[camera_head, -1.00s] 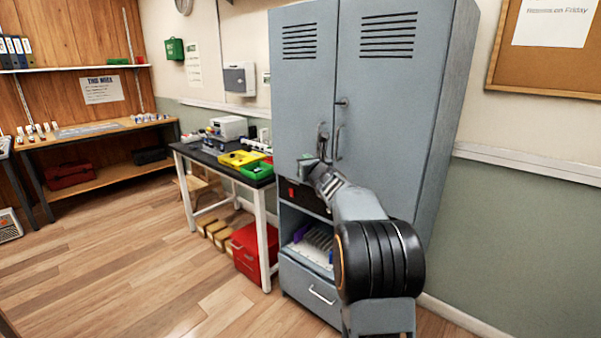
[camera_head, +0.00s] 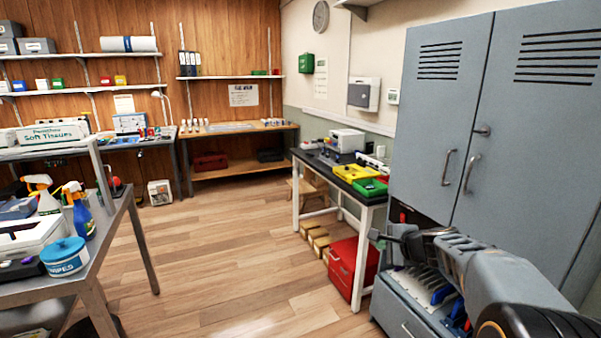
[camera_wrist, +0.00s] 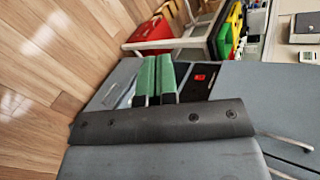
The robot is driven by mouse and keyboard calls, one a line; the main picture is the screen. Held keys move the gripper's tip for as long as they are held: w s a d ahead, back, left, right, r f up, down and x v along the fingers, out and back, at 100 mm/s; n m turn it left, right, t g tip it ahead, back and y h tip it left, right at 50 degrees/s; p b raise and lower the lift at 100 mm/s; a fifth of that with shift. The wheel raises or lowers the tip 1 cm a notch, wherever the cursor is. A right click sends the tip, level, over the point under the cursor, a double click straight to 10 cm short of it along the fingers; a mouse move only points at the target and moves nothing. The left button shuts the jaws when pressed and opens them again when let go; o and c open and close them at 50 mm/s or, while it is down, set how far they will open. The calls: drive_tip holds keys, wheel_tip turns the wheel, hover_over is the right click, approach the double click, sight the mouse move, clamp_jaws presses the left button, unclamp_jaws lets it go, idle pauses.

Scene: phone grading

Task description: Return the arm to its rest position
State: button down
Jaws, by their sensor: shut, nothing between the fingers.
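My gripper (camera_head: 377,238) is in front of the grey cabinet (camera_head: 447,110), near its open lower bay, at the lower right of the head view. In the wrist view my gripper's two green-padded fingers (camera_wrist: 155,78) lie side by side, shut, with nothing seen between them. My arm comes in from the lower right corner of the head view. The cabinet's two upper doors are closed. The open bay holds a rack of upright slots (camera_head: 425,285) with some blue items, partly hidden by my arm.
A black-topped bench (camera_head: 340,170) with yellow and green bins stands left of the cabinet, a red box (camera_head: 345,265) under it. A metal table (camera_head: 110,240) with spray bottles and a wipes tub is at left. The wooden floor (camera_head: 220,260) between is clear.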

drive_tip(key=s+a+n+g+h+p, duration=0.1)
drive_tip(key=s+a+n+g+p, duration=0.1)
drive_tip(key=s+n+g+p, duration=0.5)
drive_tip(key=s+a+n+h, duration=0.25)
drive_tip(key=s+n, duration=0.25)
drive_tip(key=s, duration=0.7)
drive_tip(key=s+a+r+n+h+p, duration=0.1)
drive_tip(key=s+r+n+p, duration=0.3)
drive_tip(key=s+r+p, duration=0.2)
drive_tip(key=shift+s+a+r+n+h, duration=0.15)
drive_tip(key=shift+s+r+n+h, duration=0.3)
drive_tip(key=shift+r, duration=0.3)
